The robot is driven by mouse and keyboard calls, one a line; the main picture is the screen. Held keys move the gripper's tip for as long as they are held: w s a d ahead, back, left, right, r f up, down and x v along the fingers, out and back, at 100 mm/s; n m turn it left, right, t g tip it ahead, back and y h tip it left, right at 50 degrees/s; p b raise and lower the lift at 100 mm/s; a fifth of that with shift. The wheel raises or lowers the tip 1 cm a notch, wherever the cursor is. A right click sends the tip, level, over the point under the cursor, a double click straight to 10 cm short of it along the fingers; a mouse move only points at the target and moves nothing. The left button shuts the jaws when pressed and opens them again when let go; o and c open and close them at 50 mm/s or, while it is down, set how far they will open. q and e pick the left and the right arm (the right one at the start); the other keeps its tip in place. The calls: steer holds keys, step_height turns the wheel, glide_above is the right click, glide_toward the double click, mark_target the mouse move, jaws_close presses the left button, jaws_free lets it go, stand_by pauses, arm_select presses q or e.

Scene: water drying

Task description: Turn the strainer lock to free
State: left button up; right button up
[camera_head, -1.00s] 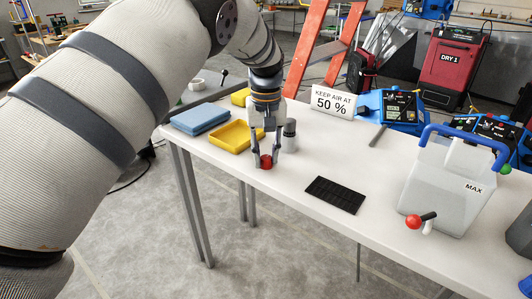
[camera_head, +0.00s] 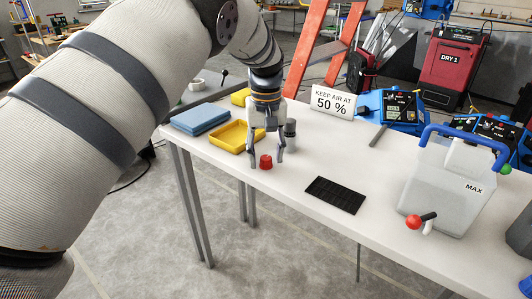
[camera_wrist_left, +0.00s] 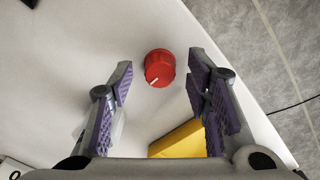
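A small red round knob (camera_head: 265,162) stands on the white table near its front edge. In the left wrist view the red knob (camera_wrist_left: 158,66) has a short white mark on its near rim. No label shows, so I cannot tell for sure that it is the strainer lock. My left gripper (camera_head: 266,157) points down over it and is open, one finger on each side. In the wrist view, gaps show between the knob and the purple-padded fingers (camera_wrist_left: 160,84). My right gripper is not in view.
A yellow tray (camera_head: 232,147), a blue sponge-like block (camera_head: 200,119) and a grey cylinder (camera_head: 290,136) are close to the gripper. A black grid mat (camera_head: 335,195) lies right of it. A white tank (camera_head: 445,190) with a red-ball lever (camera_head: 413,222) stands further right.

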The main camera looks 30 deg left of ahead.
mark_target(266, 157)
arm_select(q)
step_height(266, 157, up, 12)
stand_by(0.3)
stand_by(0.3)
